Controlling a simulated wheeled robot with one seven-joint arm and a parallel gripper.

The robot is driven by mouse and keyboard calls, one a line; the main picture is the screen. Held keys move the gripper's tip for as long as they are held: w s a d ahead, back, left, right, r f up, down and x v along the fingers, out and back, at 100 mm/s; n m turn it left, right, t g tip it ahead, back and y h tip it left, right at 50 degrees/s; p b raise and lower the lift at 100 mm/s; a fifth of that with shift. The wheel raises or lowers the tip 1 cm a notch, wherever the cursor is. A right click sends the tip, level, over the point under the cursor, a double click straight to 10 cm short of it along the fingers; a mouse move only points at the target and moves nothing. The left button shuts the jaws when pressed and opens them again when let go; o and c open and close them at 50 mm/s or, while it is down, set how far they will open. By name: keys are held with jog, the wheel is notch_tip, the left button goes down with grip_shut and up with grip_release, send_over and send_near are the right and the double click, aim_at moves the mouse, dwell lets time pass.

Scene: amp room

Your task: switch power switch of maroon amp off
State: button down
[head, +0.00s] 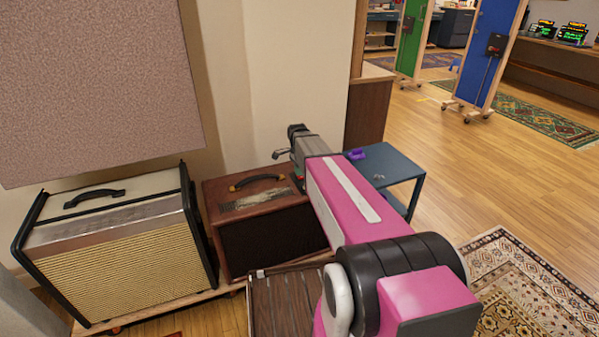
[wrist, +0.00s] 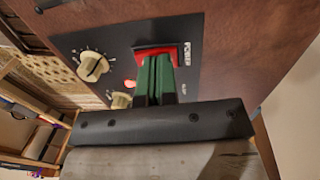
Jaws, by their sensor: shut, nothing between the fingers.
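The maroon amp (head: 265,240) stands on a low wooden platform, with a dark front and a handle on top. In the wrist view its dark control panel (wrist: 95,45) shows cream knobs and a red power switch (wrist: 150,49) beside the "POWER" lettering. My gripper (wrist: 156,62) has green fingers, which are shut and empty. The fingertips are at the switch and cover part of it; I cannot tell whether they touch it or which way it is set. In the head view my arm reaches over the amp's right end and hides part of it.
A cream amp (head: 120,250) with a woven front stands to the left. A brown slatted thing (head: 285,305) is in front of the maroon amp. A blue cart (head: 395,165) stands just beyond my arm. Open wooden floor lies to the right.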

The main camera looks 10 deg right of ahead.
notch_tip(320, 180, up, 11)
jog(key=w, duration=0.1)
jog(key=shift+w+a+f, duration=0.15)
jog(key=shift+f, duration=0.05)
dwell(0.5)
jog(key=r, duration=0.1)
jog(key=s+r, duration=0.1)
jog(key=r, duration=0.1)
jog(key=shift+r, duration=0.15)
jog(key=f, duration=0.4)
jog(key=s+f, duration=0.1)
jog(key=f, duration=0.9)
jog(key=shift+s+d, duration=0.3)
jog(key=shift+s, duration=0.1)
